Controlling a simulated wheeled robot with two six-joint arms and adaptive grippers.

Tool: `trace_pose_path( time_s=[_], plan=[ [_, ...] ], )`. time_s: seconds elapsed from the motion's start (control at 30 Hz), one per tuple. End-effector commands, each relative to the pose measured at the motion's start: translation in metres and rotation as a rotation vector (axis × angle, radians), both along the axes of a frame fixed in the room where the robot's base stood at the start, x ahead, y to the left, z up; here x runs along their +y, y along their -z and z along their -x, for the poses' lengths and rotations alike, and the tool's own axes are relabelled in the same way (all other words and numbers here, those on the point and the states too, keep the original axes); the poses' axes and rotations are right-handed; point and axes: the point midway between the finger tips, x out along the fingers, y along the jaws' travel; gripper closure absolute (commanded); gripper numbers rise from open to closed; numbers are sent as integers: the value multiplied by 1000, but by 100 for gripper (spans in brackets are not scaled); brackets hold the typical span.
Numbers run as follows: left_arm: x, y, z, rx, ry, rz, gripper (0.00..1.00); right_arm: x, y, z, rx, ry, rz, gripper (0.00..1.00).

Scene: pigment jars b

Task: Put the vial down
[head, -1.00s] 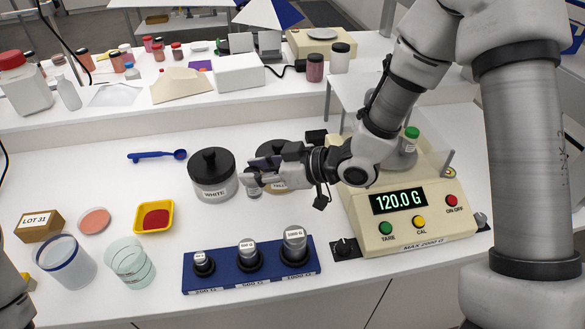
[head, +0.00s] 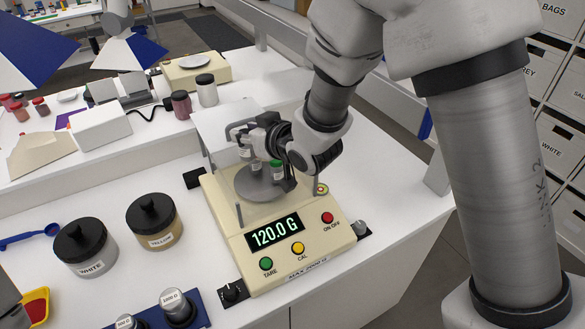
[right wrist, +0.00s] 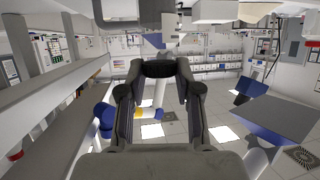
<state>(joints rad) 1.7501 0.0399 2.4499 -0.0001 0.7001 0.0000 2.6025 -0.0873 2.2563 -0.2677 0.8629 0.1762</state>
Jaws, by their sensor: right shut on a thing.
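My right gripper (head: 243,136) is over the balance pan (head: 256,186), shut on a small vial (head: 245,153) with a pale label. The vial's base seems to be above the pan or close to it; the exact gap cannot be told. In the right wrist view the fingers (right wrist: 160,75) close around a dark round top (right wrist: 159,69). A green-capped vial (head: 277,166) stands on the pan just to the right, partly hidden by my gripper. The balance (head: 235,240) reads 120.0 G. My left gripper is not in view.
A clear shield (head: 222,118) with posts surrounds the pan closely. The WHITE jar (head: 85,250) and YELLOW jar (head: 154,222) stand left of the balance. A blue weight rack (head: 200,312) is at the front. The bench between jars and balance is mostly clear.

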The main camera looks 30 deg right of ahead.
Motion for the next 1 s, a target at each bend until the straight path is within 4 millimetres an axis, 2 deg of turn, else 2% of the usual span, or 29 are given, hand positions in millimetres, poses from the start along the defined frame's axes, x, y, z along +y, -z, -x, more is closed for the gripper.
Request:
trace_pose_path(
  time_s=[0.2, 0.5, 0.6, 0.9, 0.93, 1.0],
  plan=[
    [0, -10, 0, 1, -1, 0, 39, 0, 41, 0, 8, 6, -2, 100],
    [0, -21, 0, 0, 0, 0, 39, 0, 91, 0, 5, 5, -1, 100],
    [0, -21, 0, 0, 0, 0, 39, 0, 99, 0, 1, 5, -1, 100],
    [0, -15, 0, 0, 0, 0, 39, 0, 103, 0, 0, 5, -1, 100],
    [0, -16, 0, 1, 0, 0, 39, 0, 102, 0, 0, 5, -1, 60],
    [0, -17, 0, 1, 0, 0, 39, 0, 102, 0, 0, 5, -1, 42]
  ],
)
